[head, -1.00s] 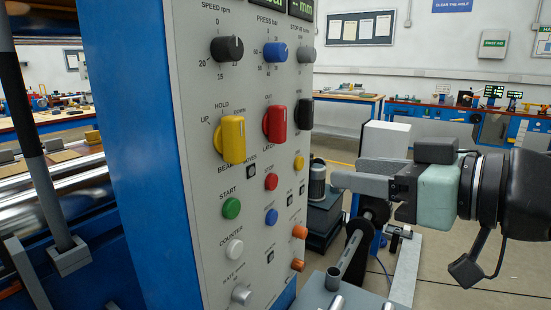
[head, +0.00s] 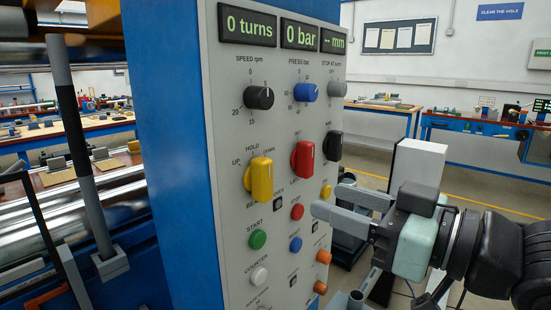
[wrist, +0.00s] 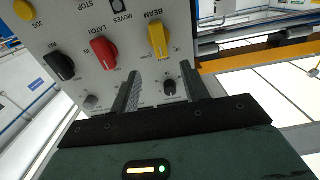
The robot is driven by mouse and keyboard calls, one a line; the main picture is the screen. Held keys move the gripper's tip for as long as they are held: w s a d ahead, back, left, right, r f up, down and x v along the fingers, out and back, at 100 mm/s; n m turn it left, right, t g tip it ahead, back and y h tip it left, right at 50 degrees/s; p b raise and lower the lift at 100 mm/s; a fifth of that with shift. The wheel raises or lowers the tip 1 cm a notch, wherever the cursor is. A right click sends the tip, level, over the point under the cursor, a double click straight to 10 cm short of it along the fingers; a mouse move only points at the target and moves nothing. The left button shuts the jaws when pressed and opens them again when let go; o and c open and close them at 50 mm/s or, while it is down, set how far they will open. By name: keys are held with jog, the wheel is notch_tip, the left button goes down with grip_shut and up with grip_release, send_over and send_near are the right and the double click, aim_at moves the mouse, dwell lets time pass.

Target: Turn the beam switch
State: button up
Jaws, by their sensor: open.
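The beam switch is a yellow knob (head: 262,180) on the grey control panel, with HOLD, UP and DOWN marks around it. Its handle stands about upright, under HOLD. My gripper (head: 320,200) is open and empty, to the right of the switch and a little lower in the head view. In the wrist view the panel shows upside down, and the yellow switch (wrist: 158,40) lies ahead, beyond the open fingertips (wrist: 161,72). The fingers do not touch it.
A red latch knob (head: 303,160) and a black knob (head: 333,146) sit right of the beam switch. Buttons, including green START (head: 257,240), lie below. Displays (head: 248,25) read 0 turns and 0 bar. A blue column (head: 165,150) and metal rollers stand left.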

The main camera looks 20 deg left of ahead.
aim_at(269, 178)
jog(key=p+x, duration=1.1)
jog(key=shift+a+p, duration=0.15)
jog(key=shift+p, duration=0.25)
jog(key=c, duration=1)
